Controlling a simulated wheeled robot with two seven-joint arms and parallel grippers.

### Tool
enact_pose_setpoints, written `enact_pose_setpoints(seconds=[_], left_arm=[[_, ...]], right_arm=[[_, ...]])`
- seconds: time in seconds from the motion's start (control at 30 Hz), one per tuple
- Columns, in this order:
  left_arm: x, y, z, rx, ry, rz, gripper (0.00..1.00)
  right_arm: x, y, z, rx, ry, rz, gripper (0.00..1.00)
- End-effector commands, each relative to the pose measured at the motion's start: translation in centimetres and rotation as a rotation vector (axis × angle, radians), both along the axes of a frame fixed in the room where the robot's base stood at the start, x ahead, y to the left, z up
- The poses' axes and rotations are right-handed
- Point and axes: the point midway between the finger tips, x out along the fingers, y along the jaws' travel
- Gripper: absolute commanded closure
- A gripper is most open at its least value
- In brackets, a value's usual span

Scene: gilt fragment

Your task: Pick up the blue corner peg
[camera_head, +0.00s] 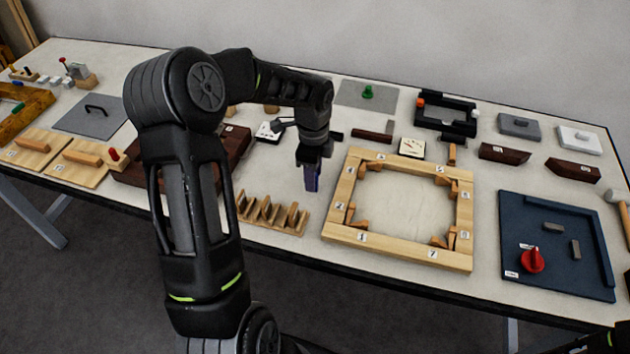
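My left gripper (312,178) points down over the table between a slotted wooden rack and a square wooden frame. A dark purple-blue shape shows at its fingertips. I cannot tell whether it is the finger pads or a held piece, nor whether the fingers are open or shut. I cannot single out the blue corner peg with certainty. A black frame (447,131) at the back right carries an orange piece (420,102) and a white piece (474,113) at its corners. Only a bit of my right arm shows at the bottom right; its gripper is out of view.
The wooden frame (395,250) with numbered wedges stands right of my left gripper. The slotted rack (272,215) is to its left. A dark blue tray (540,212) with a red knob (532,259) lies at the right. Boards and blocks crowd the left and back.

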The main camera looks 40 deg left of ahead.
Motion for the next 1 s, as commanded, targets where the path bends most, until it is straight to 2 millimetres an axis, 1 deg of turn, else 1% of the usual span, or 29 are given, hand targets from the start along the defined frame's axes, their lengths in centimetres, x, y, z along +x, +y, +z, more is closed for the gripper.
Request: enact_pose_setpoints(seconds=[0.3, 0.77, 1.0], left_arm=[[0.01, 0.0, 0.04, 0.0, 0.0, 0.0, 0.62], [0.01, 0.0, 0.04, 0.0, 0.0, 0.0, 0.99], [0.0, 0.0, 0.04, 0.0, 0.0, 0.0, 1.0]], right_arm=[[0.0, 0.01, 0.0, 0.0, 0.0, 0.0, 0.64], [0.0, 0.01, 0.01, 0.0, 0.0, 0.0, 0.64], [0.0, 0.01, 0.01, 0.0, 0.0, 0.0, 0.64]])
